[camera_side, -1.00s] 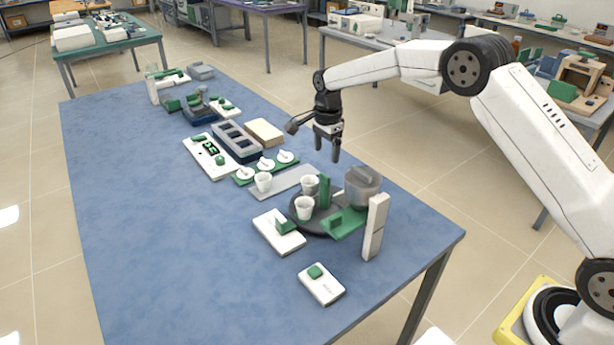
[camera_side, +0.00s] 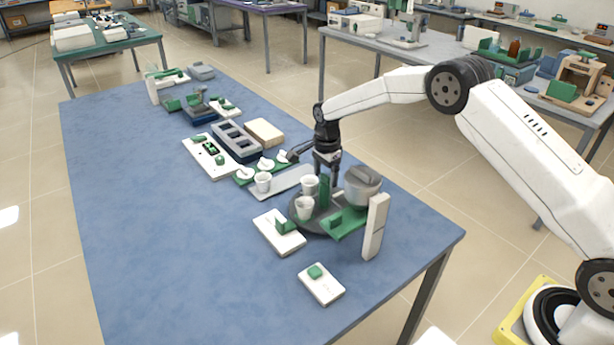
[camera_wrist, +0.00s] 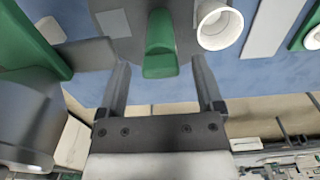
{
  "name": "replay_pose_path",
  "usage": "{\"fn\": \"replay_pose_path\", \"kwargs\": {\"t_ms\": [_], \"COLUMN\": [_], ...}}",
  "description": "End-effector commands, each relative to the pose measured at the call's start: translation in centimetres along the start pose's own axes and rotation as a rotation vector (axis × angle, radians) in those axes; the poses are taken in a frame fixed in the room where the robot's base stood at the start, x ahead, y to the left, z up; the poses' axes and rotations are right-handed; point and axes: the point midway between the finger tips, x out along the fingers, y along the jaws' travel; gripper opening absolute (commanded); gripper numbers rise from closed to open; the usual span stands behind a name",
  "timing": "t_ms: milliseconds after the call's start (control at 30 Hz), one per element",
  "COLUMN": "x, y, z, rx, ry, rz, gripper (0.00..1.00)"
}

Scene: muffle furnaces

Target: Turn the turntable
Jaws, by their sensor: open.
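The turntable (camera_side: 318,226) is a dark round disc near the right side of the blue table. A green upright handle (camera_side: 325,194) stands on it, with two white cups (camera_side: 305,208) nearby. My gripper (camera_side: 329,176) points down over the turntable's back edge, close to the handle. In the wrist view, the green handle (camera_wrist: 160,45) shows between the two spread fingers of my gripper (camera_wrist: 160,68), with a gap on either side. The jaws are open and hold nothing. Part of the turntable (camera_wrist: 187,35) also shows there, grey, behind the handle.
A grey pot (camera_side: 362,186) stands close to the right of the handle, by a green plate (camera_side: 345,224) and a tall white block (camera_side: 375,228). A grey strip (camera_side: 290,181) with a cup lies to the left. The table's left front is clear.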

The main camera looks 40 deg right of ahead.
Motion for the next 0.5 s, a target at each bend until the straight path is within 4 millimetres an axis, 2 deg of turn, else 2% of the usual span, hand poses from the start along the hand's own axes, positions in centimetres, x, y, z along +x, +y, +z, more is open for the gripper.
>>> {"fn": "replay_pose_path", "kwargs": {"t_ms": [267,300,367,500], "x": [0.18,0.18,0.17,0.17], "y": [-0.02,-0.01,-0.01,0.00], "z": [0.00,0.00,0.00,0.00], "rx": [0.000,0.000,0.000,0.000], "ry": [0.000,0.000,0.000,0.000], "rz": [-0.001,-0.001,-0.001,0.000], "gripper": [0.85,0.79,0.60,0.15]}}
